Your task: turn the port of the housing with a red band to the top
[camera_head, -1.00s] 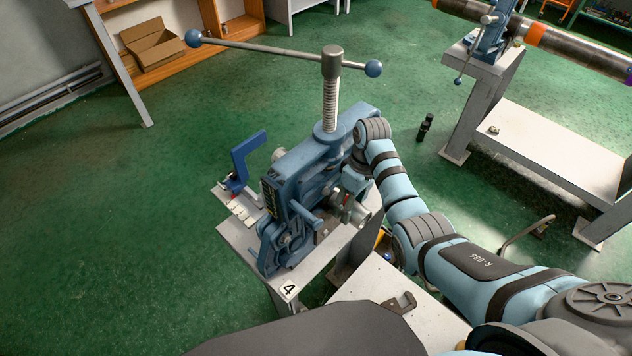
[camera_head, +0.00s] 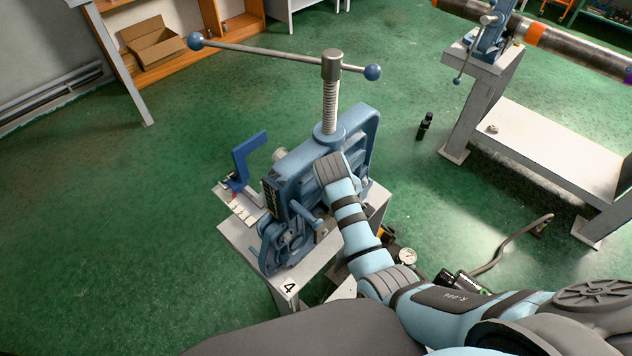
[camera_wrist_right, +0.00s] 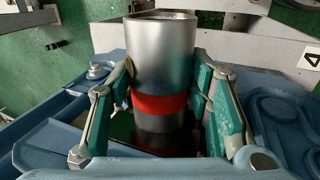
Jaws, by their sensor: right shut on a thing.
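The housing is a bare metal cylinder (camera_wrist_right: 160,55) with a red band (camera_wrist_right: 158,104) around it, seen in the right wrist view. My right gripper (camera_wrist_right: 168,100) is shut on it, with one green-padded finger on each side near the band. A small brass-coloured round edge (camera_wrist_right: 129,68) shows on the housing's left side, beside the left finger; I cannot tell if it is the port. In the head view my right wrist hides the gripper and most of the housing at the blue vise (camera_head: 290,165). My left gripper is not in view.
The vise's tall screw (camera_head: 331,100) and long ball-ended handle (camera_head: 265,49) stand above my right wrist. A blue angled bracket (camera_head: 242,160) stands at left on the pedestal marked 4 (camera_head: 288,288). Another vise (camera_head: 487,38) holds an orange-banded pipe (camera_head: 580,50). Green floor is open at left.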

